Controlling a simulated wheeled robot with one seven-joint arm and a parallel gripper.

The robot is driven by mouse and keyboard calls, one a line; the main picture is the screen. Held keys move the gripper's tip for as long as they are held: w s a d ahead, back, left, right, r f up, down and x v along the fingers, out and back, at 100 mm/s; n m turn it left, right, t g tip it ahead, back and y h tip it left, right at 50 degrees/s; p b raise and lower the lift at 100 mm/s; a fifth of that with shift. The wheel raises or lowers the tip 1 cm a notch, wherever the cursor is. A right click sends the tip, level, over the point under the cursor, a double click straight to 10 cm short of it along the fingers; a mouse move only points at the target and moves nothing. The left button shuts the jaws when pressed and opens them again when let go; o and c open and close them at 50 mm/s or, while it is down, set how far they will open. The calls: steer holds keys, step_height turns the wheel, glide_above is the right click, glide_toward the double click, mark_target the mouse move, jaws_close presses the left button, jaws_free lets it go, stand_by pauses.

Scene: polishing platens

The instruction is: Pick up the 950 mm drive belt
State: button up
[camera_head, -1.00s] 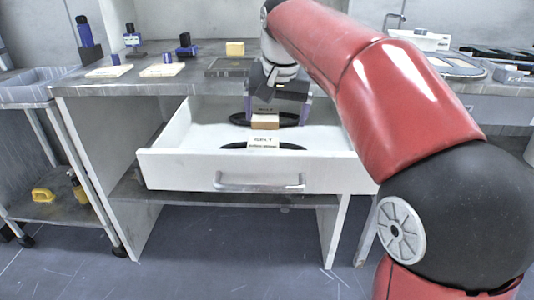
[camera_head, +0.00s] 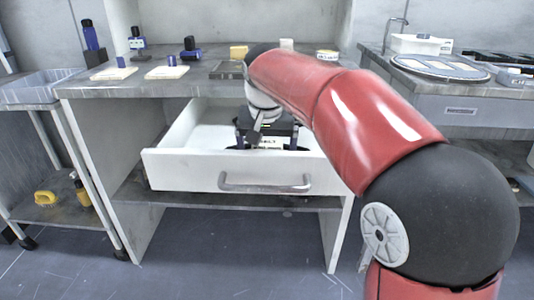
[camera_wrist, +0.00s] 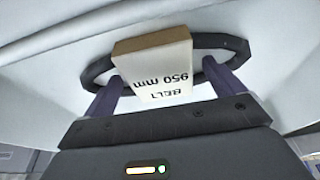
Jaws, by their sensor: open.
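The 950 mm drive belt (camera_wrist: 212,40) is a black loop with a pale block-like label (camera_wrist: 158,75) reading "BELT 950 mm", upside down in the wrist view. It lies in the open white drawer (camera_head: 190,168). In the head view its label (camera_head: 270,142) shows just under my gripper (camera_head: 268,143). My gripper is open, and in the wrist view its two purple fingers (camera_wrist: 164,76) stand on either side of the label, with a gap at each side. The fingertips overlap the belt loop in that view; whether they touch it I cannot tell.
The drawer's front panel has a grey bar handle (camera_head: 265,183). The worktop (camera_head: 130,84) above holds several small items, including a yellow block (camera_head: 238,51). A yellow object (camera_head: 44,198) rests on the left trolley's lower shelf. Floor in front is clear.

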steer(key=shift+f, duration=0.25)
stand_by(0.3)
steer(key=shift+c, duration=0.3)
steer(key=c, duration=1.1)
steer(key=shift+r, duration=0.1)
